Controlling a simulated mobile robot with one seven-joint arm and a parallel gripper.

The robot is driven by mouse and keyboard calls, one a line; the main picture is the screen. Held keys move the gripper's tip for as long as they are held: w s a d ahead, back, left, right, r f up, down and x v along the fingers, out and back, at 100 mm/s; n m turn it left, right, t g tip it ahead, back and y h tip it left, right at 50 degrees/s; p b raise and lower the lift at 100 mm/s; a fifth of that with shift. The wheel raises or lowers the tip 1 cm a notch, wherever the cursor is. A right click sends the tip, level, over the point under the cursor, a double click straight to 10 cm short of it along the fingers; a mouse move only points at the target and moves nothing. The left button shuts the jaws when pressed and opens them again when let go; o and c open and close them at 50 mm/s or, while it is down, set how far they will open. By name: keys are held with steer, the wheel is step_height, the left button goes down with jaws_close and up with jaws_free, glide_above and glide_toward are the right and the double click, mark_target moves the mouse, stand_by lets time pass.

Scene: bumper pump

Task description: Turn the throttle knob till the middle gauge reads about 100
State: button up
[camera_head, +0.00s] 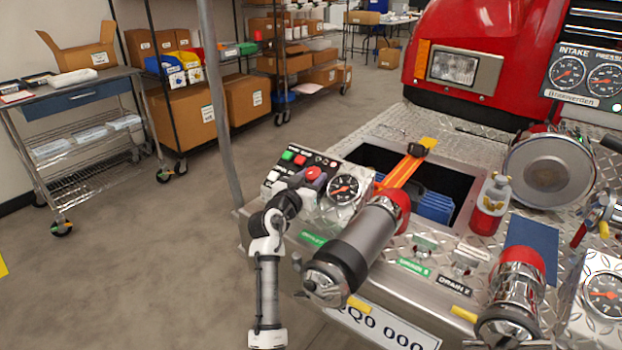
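A control panel (318,160) with buttons stands at the left corner of the truck's bumper. A red knob (313,173) sits on it, just left of a round black-faced gauge (343,189). I cannot tell for sure that this knob is the throttle knob. Two more gauges, intake (567,72) and pressure (605,80), are at the upper right, and another gauge (605,295) is at the lower right. Which is the middle gauge is unclear, and the readings are too small to read. My gripper (298,184) is at the panel's left side, close to the red knob; its fingers are not clearly visible.
A hose nozzle (365,245) with a red collar lies right of my arm, with another (515,290) further right. A grey pole (217,100) rises left of the panel. Shelves with boxes (185,115) and a metal cart (75,95) stand behind; floor at left is clear.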

steer(key=c, duration=0.3)
steer(key=shift+c, duration=0.2)
steer(key=shift+f+m+h+b, duration=0.3)
steer(key=shift+m+b, duration=0.1)
steer(key=shift+b, duration=0.85)
